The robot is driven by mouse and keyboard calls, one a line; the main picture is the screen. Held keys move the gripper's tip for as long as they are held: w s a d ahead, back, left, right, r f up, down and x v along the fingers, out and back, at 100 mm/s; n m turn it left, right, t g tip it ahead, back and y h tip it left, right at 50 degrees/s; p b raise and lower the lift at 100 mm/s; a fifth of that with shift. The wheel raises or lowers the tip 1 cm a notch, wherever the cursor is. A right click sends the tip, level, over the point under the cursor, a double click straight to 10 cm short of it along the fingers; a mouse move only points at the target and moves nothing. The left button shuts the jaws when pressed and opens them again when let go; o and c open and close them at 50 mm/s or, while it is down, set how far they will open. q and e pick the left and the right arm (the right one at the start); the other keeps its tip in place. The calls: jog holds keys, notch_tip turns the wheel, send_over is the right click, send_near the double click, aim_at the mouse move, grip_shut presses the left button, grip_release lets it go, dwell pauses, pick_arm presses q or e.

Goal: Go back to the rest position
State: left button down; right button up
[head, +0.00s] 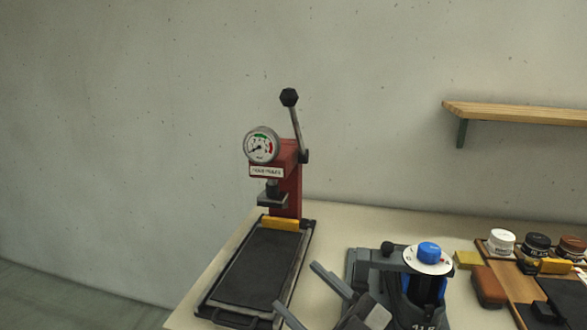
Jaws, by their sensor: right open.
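My right gripper (297,286) shows low in the middle of the head view, its two grey fingers spread apart with nothing between them. It is just right of the black tray of the red press, in front of a grey device. I cannot tell its height above the table. My left gripper is not in view.
A red press (288,185) with a gauge and a raised lever stands at the table's (345,222) back left, behind its black tray (262,262). The grey device carries a blue knob (429,252). Jars (502,241) and a brown block (489,286) are right. A wooden shelf (520,112) hangs above.

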jog(key=s+d+f+m+h, duration=0.1)
jog(key=d+f+m+h, duration=0.25)
jog(key=f, duration=0.25)
jog(key=s+d+f+m+t+h, duration=0.1)
jog(key=d+f+m+h, duration=0.1)
jog(key=f+m+h, duration=0.3)
jog(key=s+d+f+m+h, duration=0.1)
jog(key=d+f+m+h, duration=0.2)
jog(key=f, duration=0.5)
jog(key=s+d+f+m+g+h, duration=0.1)
jog(key=s+d+f+g+h, duration=0.1)
jog(key=s+f, duration=0.4)
jog(key=s+d+f+g+h, duration=0.2)
jog(key=s+d+f+g, duration=0.1)
jog(key=s+f, duration=0.3)
jog(key=shift+m, duration=0.35)
jog(key=shift+h, duration=0.25)
